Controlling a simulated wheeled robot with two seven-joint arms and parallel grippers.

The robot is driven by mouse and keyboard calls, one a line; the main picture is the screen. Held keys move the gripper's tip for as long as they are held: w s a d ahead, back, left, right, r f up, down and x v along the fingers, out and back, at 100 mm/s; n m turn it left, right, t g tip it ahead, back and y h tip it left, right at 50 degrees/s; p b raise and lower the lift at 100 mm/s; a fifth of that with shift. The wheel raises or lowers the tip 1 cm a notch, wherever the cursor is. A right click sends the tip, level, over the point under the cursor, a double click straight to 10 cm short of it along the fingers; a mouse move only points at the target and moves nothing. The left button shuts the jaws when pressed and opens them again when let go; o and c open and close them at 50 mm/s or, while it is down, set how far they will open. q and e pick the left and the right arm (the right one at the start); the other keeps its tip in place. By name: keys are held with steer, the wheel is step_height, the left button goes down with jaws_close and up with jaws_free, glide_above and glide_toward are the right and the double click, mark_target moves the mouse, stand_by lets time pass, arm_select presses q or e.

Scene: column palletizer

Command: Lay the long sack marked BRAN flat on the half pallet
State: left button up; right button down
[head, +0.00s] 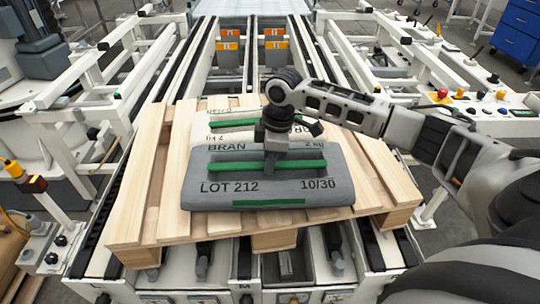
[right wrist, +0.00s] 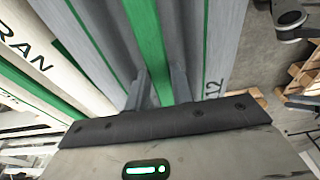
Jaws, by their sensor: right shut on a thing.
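A long grey sack (head: 230,200) with green stripes and the print LOT 212 and 10/30 is at the middle front of the wooden half pallet (head: 130,220). The word BRAN shows at its far side. My right gripper (head: 270,165) is over the sack's middle, shut on it along a green stripe. In the right wrist view, the fingers (right wrist: 155,95) straddle that stripe on the grey sack (right wrist: 210,40). The sack looks roughly level; I cannot tell whether it touches the pallet. My left gripper is not in view.
A cream sack (head: 205,125) with a green stripe lies just behind the grey one, partly hidden by my right gripper. Bare pallet slats show left and right. White conveyor frames (head: 100,60) flank the pallet, with a button panel (head: 480,110) at right.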

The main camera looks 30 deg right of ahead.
mark_target(277, 164)
steer(key=shift+w, duration=0.15)
steer(key=c, duration=1.2)
jaws_free()
steer(key=shift+s+f, duration=0.2)
steer(key=shift+f, duration=0.05)
steer(key=shift+r, duration=0.5)
step_height(277, 164, up, 12)
steer(key=d, duration=0.1)
steer(key=shift+s+d+f+p, duration=0.2)
steer(key=shift+s+d+p, duration=0.05)
steer(key=shift+s+p, duration=0.2)
